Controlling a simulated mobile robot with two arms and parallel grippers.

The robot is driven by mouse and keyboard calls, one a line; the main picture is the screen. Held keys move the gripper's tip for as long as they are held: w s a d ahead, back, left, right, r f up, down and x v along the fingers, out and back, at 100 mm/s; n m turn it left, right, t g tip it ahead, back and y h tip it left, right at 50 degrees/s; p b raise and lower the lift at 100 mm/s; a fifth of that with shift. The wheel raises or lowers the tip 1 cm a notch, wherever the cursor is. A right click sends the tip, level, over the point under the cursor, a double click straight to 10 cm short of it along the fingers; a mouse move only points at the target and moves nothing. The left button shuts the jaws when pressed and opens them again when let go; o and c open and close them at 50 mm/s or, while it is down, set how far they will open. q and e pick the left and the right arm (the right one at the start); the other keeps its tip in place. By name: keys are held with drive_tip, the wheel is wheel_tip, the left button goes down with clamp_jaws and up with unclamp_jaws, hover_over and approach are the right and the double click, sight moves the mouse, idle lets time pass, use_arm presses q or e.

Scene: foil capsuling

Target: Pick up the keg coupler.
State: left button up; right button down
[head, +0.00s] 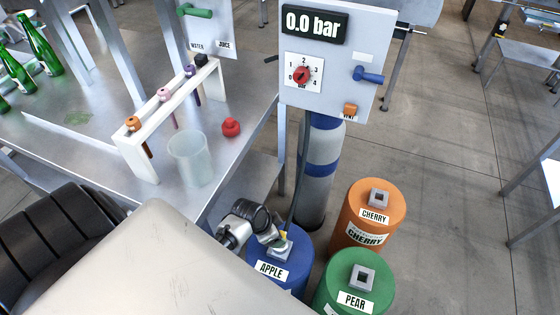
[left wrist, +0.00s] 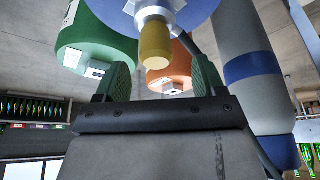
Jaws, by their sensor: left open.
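The keg coupler sits on top of the blue APPLE keg (head: 270,271), with a dark hose (head: 299,175) rising from it. In the head view my left gripper (head: 278,238) is right at the coupler and covers much of it. In the left wrist view the coupler shows as a yellow cylinder (left wrist: 155,46) with a grey collar against the blue keg (left wrist: 195,10). My left gripper (left wrist: 162,75) is open there, its two green-padded fingers apart. The yellow cylinder lies ahead of the gap between them; contact is not visible. My right gripper is not in view.
An orange CHERRY keg (head: 368,211) and a green PEAR keg (head: 353,287) stand close to the blue keg. A grey-blue gas cylinder (head: 318,185) stands behind. A panel reading 0.0 bar (head: 350,75) is above. The metal table (head: 85,120) holds a rack, cup and red piece.

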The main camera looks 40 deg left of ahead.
use_arm(q)
drive_tip(key=x, duration=0.5)
drive_tip(key=shift+d, duration=0.2)
drive_tip(key=shift+s, duration=0.1)
drive_tip(key=shift+c, duration=0.3)
drive_tip(key=shift+r, duration=0.1)
drive_tip(key=c, duration=1.2)
